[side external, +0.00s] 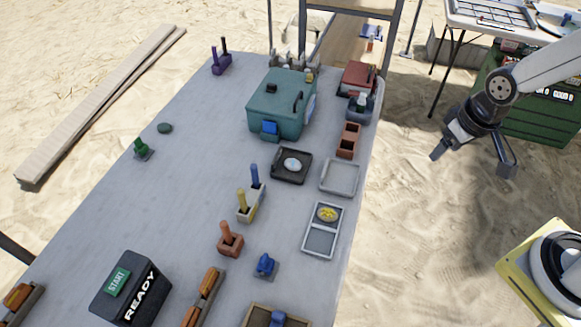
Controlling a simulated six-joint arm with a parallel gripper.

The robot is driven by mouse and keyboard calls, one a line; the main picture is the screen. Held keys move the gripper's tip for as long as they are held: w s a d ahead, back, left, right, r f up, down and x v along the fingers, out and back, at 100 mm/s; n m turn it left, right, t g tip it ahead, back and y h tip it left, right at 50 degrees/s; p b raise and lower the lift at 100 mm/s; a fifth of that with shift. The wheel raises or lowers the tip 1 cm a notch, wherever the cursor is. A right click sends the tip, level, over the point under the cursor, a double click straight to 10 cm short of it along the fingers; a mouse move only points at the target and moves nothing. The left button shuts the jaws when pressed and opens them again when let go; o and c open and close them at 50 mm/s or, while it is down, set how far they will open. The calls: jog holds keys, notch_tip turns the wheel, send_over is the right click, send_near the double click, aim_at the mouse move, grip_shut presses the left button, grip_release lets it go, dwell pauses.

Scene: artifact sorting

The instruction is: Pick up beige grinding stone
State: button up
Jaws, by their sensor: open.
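I cannot pick out a clearly beige grinding stone in the side external view. A pale, light-grey rounded piece (292,164) lies in a square black tray (277,172) near the middle of the table, and I cannot tell whether it is the stone. A small dark green-grey oval stone (165,128) lies on the left side of the table. My gripper (473,163) is open and empty, with its fingers wide apart. It hangs over the sand to the right of the table, well away from the objects.
The grey table (190,190) holds a teal box (270,105), an empty grey tray (340,178), and a two-part tray (320,242) with a yellow piece. Pegged blocks (250,205) stand upright mid-table. A black READY box (130,288) sits at front left. The table's left-middle is mostly clear.

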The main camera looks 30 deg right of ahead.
jog(key=t+y, duration=0.1)
jog(key=t, duration=0.6)
send_near(328, 215)
jog(key=w+d+r, duration=0.3)
jog(key=w+d, duration=0.1)
jog(key=s+f, duration=0.1)
jog(key=s+a+f+n+t, duration=0.1)
jog(key=f, duration=0.1)
jog(key=s+a+f+t+y, duration=0.1)
jog(key=f, duration=0.1)
jog(key=shift+s+a+n, duration=0.25)
jog(key=shift+s+n, duration=0.05)
jog(key=shift+n, duration=0.1)
jog(key=shift+s+f+t, duration=0.4)
jog(key=shift+s+t, duration=0.1)
jog(key=shift+s, duration=0.1)
jog(key=shift+w+a, duration=0.1)
jog(key=shift+x, duration=1.2)
